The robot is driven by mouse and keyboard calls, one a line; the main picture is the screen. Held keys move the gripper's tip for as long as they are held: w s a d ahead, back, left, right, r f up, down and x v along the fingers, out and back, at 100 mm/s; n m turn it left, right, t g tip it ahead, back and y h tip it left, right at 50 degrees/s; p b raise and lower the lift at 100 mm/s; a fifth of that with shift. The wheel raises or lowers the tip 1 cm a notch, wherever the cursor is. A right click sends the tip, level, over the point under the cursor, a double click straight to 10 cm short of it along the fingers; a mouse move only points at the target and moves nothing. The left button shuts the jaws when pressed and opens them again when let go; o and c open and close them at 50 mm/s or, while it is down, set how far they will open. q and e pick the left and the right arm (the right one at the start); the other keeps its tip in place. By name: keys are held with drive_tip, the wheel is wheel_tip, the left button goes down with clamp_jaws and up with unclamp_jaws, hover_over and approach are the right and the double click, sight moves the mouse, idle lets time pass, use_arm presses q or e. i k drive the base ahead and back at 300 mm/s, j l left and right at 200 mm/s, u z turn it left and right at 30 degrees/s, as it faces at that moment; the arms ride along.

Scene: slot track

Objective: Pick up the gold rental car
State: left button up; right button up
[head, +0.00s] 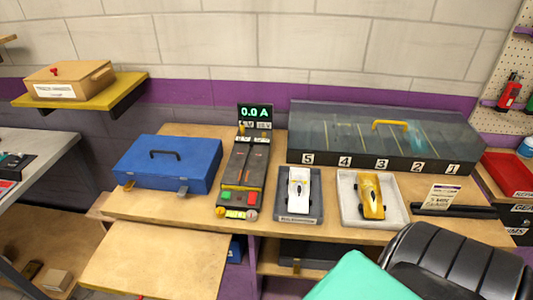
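The gold car (371,196) lies in a pale open tray (348,210) on the wooden bench, right of centre in the head view. It has a dark patch near its middle. Neither of my grippers is in view.
Left of the cars stand a controller box (245,175) reading 0.0 A and a blue case (168,163). Behind them is a clear-lidded case (445,130) numbered 5 to 1. A black chair (460,262) and a teal surface (360,278) fill the front right.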

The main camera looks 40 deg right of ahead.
sight(370, 196)
drive_tip(key=k+z, duration=0.1)
drive_tip(key=z, duration=2.5)
